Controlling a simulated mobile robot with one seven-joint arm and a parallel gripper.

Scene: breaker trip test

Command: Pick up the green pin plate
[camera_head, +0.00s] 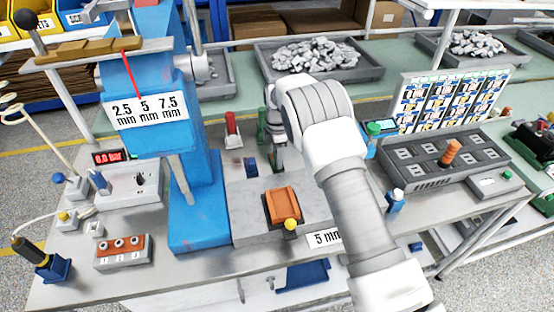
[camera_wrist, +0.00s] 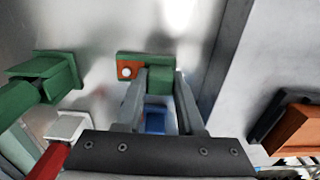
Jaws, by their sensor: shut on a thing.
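The green pin plate (camera_wrist: 158,73) shows in the wrist view between the ends of my gripper's two grey fingers. An orange-brown part with a round white spot sits at its left end. My gripper (camera_wrist: 160,92) is shut on the plate, and the fingers hide part of its sides.
A red-handled part (camera_head: 232,124) and a green upright part (camera_head: 262,126) stand close by on the left. The blue press column (camera_head: 196,200) rises further left. An orange block (camera_head: 282,206) with a yellow knob is in front. A grey socket panel (camera_head: 445,158) stands right.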

